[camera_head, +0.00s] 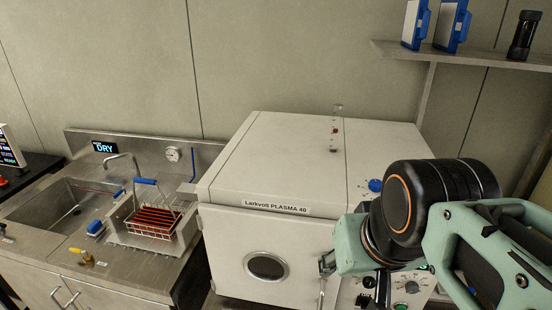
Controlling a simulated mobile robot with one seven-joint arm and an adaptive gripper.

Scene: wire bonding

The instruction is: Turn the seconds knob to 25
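The white plasma machine (285,165), labelled Larkvolt PLASMA 40, stands right of centre. Its control panel at the lower right is mostly covered by my arm. A grey round knob (412,287) shows on the panel just below my arm; I cannot read its scale or tell whether it is the seconds knob. A blue knob (375,185) sits higher up, left of my arm's black joint. My arm's end is low in front of the panel.
The machine's door has an oval window (266,267) and a handle (321,292) close to my arm. A steel sink (72,205) and a wire rack with red items (155,220) are at the left. A shelf (480,55) holds blue-and-white items and a black cylinder (523,35).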

